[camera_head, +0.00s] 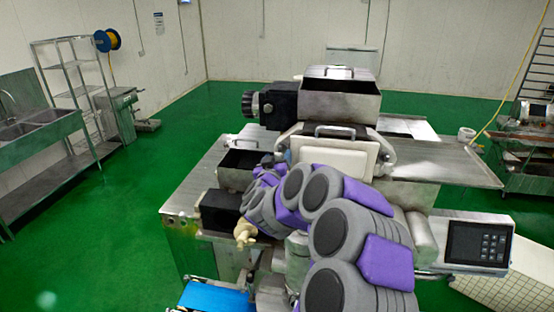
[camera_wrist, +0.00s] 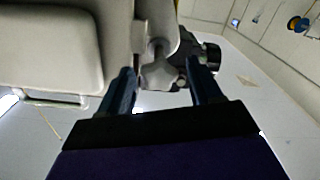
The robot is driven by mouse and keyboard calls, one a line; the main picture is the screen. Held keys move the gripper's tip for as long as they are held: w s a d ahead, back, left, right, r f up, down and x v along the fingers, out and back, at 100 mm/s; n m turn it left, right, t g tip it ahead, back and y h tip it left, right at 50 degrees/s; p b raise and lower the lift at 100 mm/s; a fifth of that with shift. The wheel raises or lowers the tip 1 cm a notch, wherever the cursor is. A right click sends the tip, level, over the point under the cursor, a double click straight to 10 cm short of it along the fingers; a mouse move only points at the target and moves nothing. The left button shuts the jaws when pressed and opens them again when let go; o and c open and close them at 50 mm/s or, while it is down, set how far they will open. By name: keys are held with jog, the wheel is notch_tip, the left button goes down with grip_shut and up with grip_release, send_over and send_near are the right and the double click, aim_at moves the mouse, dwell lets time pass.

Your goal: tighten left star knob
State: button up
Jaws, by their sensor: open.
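The left star knob (camera_wrist: 163,72) is pale grey and lobed, and sits beside the white cover in the wrist view. My gripper (camera_wrist: 160,86) is open, with one dark finger on either side of the knob's near part. I cannot tell whether either finger touches it. In the head view my gripper (camera_head: 268,161) is at the left side of the white front cover (camera_head: 333,158). My arm and the gripper hide most of the left knob there.
A metal hopper (camera_head: 338,102) and a black motor with a ribbed end (camera_head: 257,104) stand above and behind. A small open metal box (camera_head: 238,168) is left of my gripper. A control panel (camera_head: 478,243) is at right.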

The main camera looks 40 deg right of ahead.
jog(key=shift+c, duration=0.5)
jog(key=c, duration=0.9)
jog(key=shift+c, duration=0.2)
jog(key=m+b, duration=0.6)
jog(key=m, duration=0.2)
jog(key=shift+s+b, duration=0.1)
jog(key=shift+b, duration=0.25)
jog(key=m+b, duration=0.2)
jog(key=m, duration=0.2)
jog(key=m+b, duration=0.3)
jog(key=m, duration=0.1)
jog(key=shift+d+f+m+b, duration=0.1)
jog(key=shift+f+m+b, duration=0.1)
jog(key=shift+m+b, duration=0.2)
